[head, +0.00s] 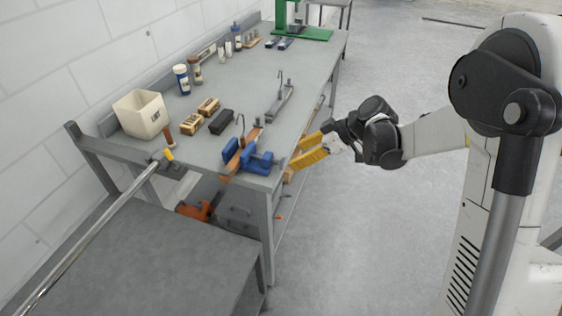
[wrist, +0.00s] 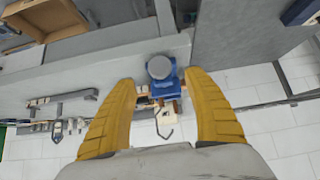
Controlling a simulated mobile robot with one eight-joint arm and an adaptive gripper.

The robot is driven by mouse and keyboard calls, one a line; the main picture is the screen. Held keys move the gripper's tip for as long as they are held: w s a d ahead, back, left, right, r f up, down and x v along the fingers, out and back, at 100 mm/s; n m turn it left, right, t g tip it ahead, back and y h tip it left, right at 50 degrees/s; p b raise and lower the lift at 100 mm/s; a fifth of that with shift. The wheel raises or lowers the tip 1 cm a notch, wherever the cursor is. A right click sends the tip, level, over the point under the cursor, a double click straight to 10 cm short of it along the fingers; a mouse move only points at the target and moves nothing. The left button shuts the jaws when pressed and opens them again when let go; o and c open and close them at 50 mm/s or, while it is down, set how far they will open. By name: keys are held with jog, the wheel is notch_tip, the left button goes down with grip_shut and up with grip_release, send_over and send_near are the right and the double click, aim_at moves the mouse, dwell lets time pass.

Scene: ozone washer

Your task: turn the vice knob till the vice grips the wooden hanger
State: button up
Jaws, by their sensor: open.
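The blue vice (head: 262,160) is fixed at the near right corner of the grey workbench. In the wrist view its round grey-blue knob (wrist: 160,67) faces me, just ahead of the gap between my fingertips. I cannot tell whether the jaws touch the hanger. My gripper (head: 299,153) has two yellow fingers, spread wide and empty, to the right of the vice and apart from it. My fingers (wrist: 160,80) flank the knob in the wrist view.
Behind the vice on the workbench (head: 221,88) lie a black block (head: 221,122), small wooden brushes (head: 192,123) and a cream bin (head: 141,113). A grey hooked piece (head: 279,102) lies along the right edge. A lower grey surface (head: 150,262) is in front. Floor right of the bench is clear.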

aim_at(285, 162)
jog(key=b+x, duration=0.1)
jog(key=x, duration=0.6)
jog(key=shift+b, duration=0.4)
jog(key=shift+c, duration=0.2)
jog(key=c, duration=1.2)
